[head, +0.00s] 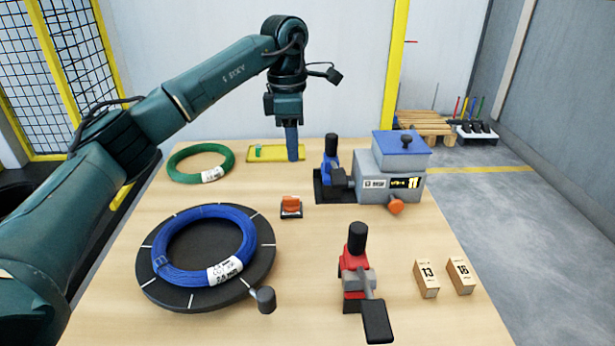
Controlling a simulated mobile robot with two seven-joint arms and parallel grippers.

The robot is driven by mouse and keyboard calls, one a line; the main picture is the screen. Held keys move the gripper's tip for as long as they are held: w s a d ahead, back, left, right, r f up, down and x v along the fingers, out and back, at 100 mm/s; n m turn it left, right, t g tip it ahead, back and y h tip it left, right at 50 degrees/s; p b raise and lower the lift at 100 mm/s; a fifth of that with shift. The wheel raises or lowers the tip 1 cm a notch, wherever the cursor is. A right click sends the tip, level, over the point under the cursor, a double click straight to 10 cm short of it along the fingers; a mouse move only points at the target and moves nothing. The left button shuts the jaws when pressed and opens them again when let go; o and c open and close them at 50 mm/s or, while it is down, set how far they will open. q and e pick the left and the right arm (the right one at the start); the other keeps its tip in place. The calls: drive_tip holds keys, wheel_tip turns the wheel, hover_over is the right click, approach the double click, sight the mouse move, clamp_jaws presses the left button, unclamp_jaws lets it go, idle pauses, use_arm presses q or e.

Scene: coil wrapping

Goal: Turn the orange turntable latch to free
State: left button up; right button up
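The orange latch (290,201) sits on a small dark base on the table, just right of the black turntable (180,300). A blue wire coil (165,270) with a white label lies on the turntable. My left gripper (292,150) points down beyond the latch, over the near edge of a yellow tray, and is apart from the latch. A narrow blue part shows at its tip; I cannot tell whether this is closed fingers or something held. My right gripper is not in view.
A green coil (183,166) and the yellow tray (262,154) lie at the back. A grey machine (370,190) with an orange knob (396,207) stands right. A red clamp (355,270) and two numbered blocks (427,280) are at front right. Table around the latch is clear.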

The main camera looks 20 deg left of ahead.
sight(291, 197)
use_arm(q)
drive_tip(key=shift+y, duration=0.3)
drive_tip(key=f, duration=0.8)
drive_tip(key=a+f, duration=0.1)
drive_tip(key=f, duration=0.3)
drive_tip(key=shift+w+f, duration=0.1)
drive_tip(key=shift+f, duration=0.3)
clamp_jaws()
